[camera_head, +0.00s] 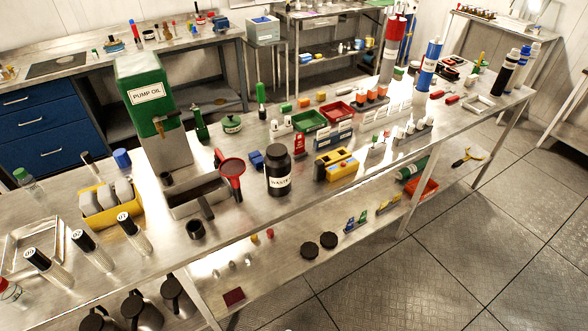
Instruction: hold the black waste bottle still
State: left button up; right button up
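The black waste bottle (279,163) stands upright near the front edge of the long metal bench, in the middle of the head view. It has a dark lid and a white label on its front. Nothing is seen touching it. Neither my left gripper nor my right gripper shows in this view.
A red funnel-like tool (232,168) and a metal tray (183,210) are left of the bottle. A yellow block (337,164) is to its right and a blue part (256,157) behind it. A green pump oil container (146,92) stands farther back. The bench front edge is close.

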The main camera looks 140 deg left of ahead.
aim_at(278, 175)
jog(key=u, duration=4.75)
jog(key=i+l+u, duration=0.1)
jog(key=i, duration=0.45)
jog(key=i+l+u, duration=0.15)
jog(key=i, duration=0.4)
jog(key=k+l, duration=0.3)
jog(key=i+j, duration=0.2)
jog(key=i, duration=0.1)
